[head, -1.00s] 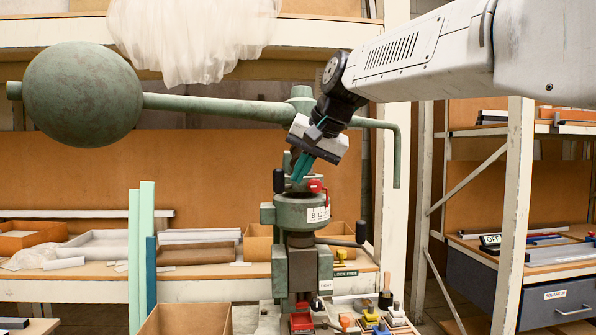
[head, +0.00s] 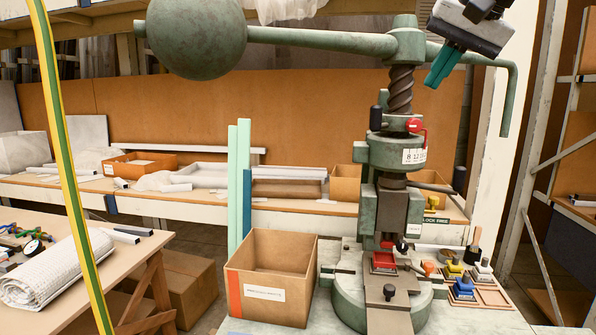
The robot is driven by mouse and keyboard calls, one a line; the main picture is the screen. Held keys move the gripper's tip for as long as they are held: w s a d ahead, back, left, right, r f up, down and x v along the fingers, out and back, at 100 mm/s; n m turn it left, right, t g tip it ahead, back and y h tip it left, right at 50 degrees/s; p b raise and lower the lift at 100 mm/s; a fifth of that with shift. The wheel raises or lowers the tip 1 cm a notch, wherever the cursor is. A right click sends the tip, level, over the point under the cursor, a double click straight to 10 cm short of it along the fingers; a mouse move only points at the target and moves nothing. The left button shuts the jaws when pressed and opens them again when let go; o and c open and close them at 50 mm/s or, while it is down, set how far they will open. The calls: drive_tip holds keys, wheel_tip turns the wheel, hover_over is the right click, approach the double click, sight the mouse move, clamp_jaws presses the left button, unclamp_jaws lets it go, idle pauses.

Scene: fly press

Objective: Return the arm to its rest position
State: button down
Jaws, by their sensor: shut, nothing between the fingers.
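My gripper (head: 445,66) is at the upper right of the head view, pointing down and to the left. Its teal fingers are together with nothing between them. It overlaps the right part of the press's swing arm in the picture; I cannot tell the depth between them. The green fly press (head: 390,205) stands upright below and left of the gripper, with its screw showing. A large ball weight (head: 196,38) is on the left end of its arm. Most of my arm is out of the picture.
A cardboard box (head: 268,290) stands left of the press base. Small coloured blocks (head: 462,288) sit right of it. A yellow-green post (head: 68,165) rises at the left. A table (head: 75,290) holds a rolled sheet (head: 55,268). White rack posts (head: 530,165) stand at the right.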

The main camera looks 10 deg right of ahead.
drive_tip(key=s+f+n+g, duration=0.1)
drive_tip(key=s+f, duration=0.7)
drive_tip(key=f, duration=0.3)
drive_tip(key=s+a+f+n+g+h, duration=0.1)
drive_tip(key=s+f+n+g, duration=0.1)
drive_tip(key=s+f, duration=0.5)
drive_tip(key=s+a+f+n+g+h, duration=0.1)
drive_tip(key=s+f, duration=0.7)
drive_tip(key=f, duration=0.8)
drive_tip(key=shift+s+a+n+g, duration=0.15)
drive_tip(key=shift+s+n+g, duration=0.15)
drive_tip(key=shift+g, duration=0.3)
